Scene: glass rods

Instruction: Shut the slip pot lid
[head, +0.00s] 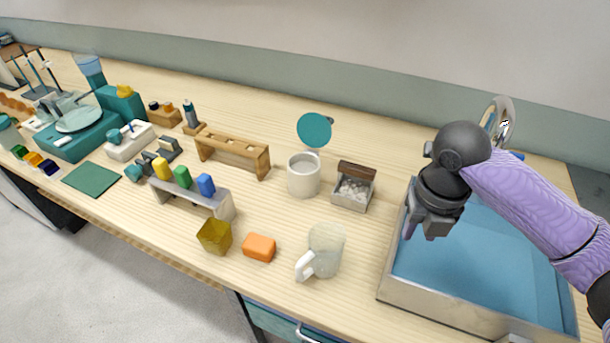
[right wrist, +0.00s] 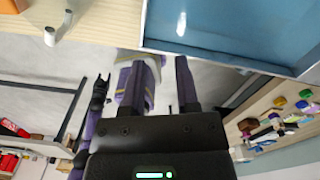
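The slip pot (head: 303,178) is a white cylindrical pot standing upright on the wooden bench, near the middle of the head view. Its round teal lid (head: 314,130) stands raised at the back of the rim, so the pot is open. My right gripper (head: 424,232) is over the left part of the blue-floored basin, to the right of the pot and apart from it. In the right wrist view its two fingers (right wrist: 160,75) are spread with nothing held between them. What looks like my left gripper (right wrist: 102,88) shows small and dark there; its fingers are unclear.
A small box of white pieces (head: 353,188) stands right of the pot. A frosted mug (head: 325,250) and an orange block (head: 259,247) lie nearer the front. A wooden rack (head: 232,152) is at left. The metal-rimmed basin (head: 395,285) fills the right.

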